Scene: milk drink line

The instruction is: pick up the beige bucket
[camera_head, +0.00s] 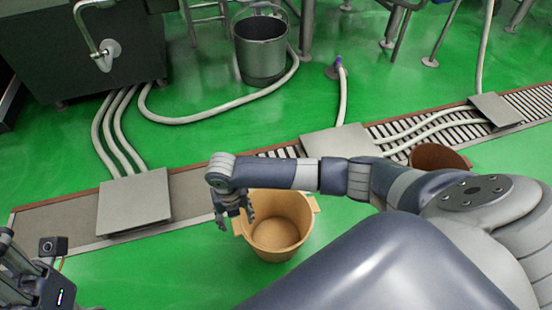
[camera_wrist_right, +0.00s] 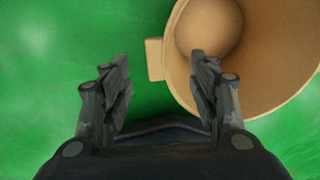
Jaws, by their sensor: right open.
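The beige bucket (camera_head: 283,254) stands upright on the green floor, open at the top and empty, with a small tab handle on each side. My right gripper (camera_head: 233,210) is open at the bucket's left side, over its left handle in the picture. In the right wrist view the bucket (camera_wrist_right: 275,75) fills the upper right. Its tab handle (camera_wrist_right: 155,60) shows between the open fingers of the right gripper (camera_wrist_right: 162,70). The right finger overlaps the bucket's wall there; I cannot tell whether they touch. Part of my left arm's end (camera_head: 35,285) shows at the lower left; its jaws are unclear.
A floor drain channel with metal cover plates (camera_head: 134,203) runs behind the bucket. A second brown container (camera_head: 438,157) is partly hidden behind my right arm. Floor left of the beige bucket is clear.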

